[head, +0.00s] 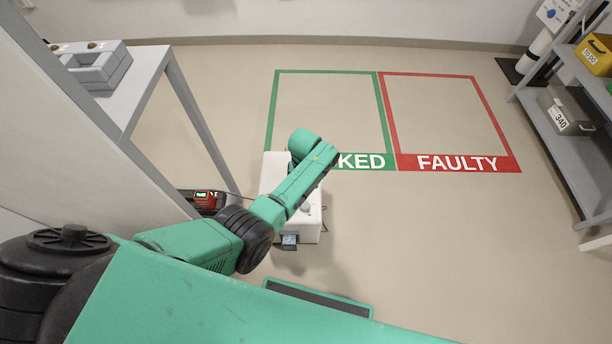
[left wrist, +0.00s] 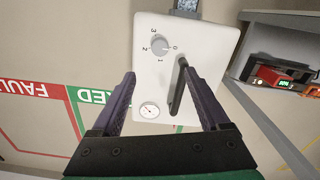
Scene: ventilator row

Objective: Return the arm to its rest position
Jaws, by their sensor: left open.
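A white ventilator box (head: 312,226) stands on the floor below my left arm, in front of the green-framed floor zone. In the left wrist view, the box (left wrist: 205,45) shows a dial (left wrist: 159,46) marked 0 to 3, a round gauge (left wrist: 149,110) and a dark bar handle (left wrist: 178,90). My left gripper (left wrist: 158,73) is open above the box face, with the handle appearing between its fingers, nearer the right one. I cannot tell the height gap. In the head view my arm hides the gripper's fingers and part of the box. My right gripper is not in view.
A green zone ending in "KED" (head: 362,162) and a red "FAULTY" zone (head: 457,163) are empty on the floor. A table (head: 150,60) stands left, a red device (head: 203,198) low beside it. A shelf (head: 545,115) at right holds a yellow case and a grey case.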

